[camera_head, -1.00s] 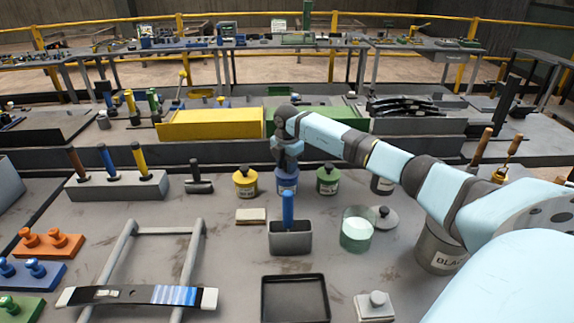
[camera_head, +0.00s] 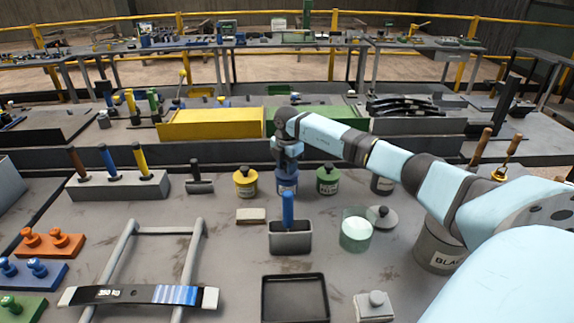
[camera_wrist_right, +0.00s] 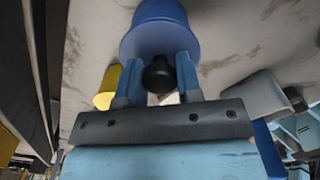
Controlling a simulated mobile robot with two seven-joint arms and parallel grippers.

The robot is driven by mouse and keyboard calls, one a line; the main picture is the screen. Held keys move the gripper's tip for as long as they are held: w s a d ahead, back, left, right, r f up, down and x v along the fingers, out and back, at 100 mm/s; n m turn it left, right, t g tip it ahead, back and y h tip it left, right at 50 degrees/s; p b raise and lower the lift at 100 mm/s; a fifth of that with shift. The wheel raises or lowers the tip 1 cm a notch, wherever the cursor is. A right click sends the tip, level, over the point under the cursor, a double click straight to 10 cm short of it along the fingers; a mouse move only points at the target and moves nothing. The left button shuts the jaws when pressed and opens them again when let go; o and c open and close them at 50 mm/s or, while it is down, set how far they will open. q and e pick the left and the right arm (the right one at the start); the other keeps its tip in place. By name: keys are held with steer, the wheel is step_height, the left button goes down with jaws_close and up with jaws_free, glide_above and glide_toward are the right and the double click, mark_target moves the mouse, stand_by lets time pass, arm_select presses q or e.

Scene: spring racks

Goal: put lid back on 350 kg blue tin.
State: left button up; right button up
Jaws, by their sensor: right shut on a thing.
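The blue tin (camera_head: 287,186) stands on the bench between a yellow tin (camera_head: 245,183) and a green tin (camera_head: 327,181). My right gripper (camera_head: 288,158) is directly above it, pointing down. In the right wrist view my right gripper (camera_wrist_right: 158,80) is shut on the black knob (camera_wrist_right: 159,75) of the blue lid (camera_wrist_right: 158,40). The lid is at the blue tin's top; whether it is fully seated cannot be told, as the gripper hides the rim. My left gripper is not in view.
A grey holder (camera_head: 290,241) with a blue-handled tool stands in front of the blue tin. A glass jar (camera_head: 356,232) and a loose grey lid (camera_head: 382,215) are at the right. A black tray (camera_head: 294,298) lies in front. A striped spring leaf (camera_head: 140,297) rests on a rack.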

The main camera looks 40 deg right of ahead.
steer(key=o, duration=1.5)
steer(key=shift+r+p, duration=2.7)
steer(key=shift+r, duration=0.85)
jaws_close()
steer(key=shift+f, duration=0.25)
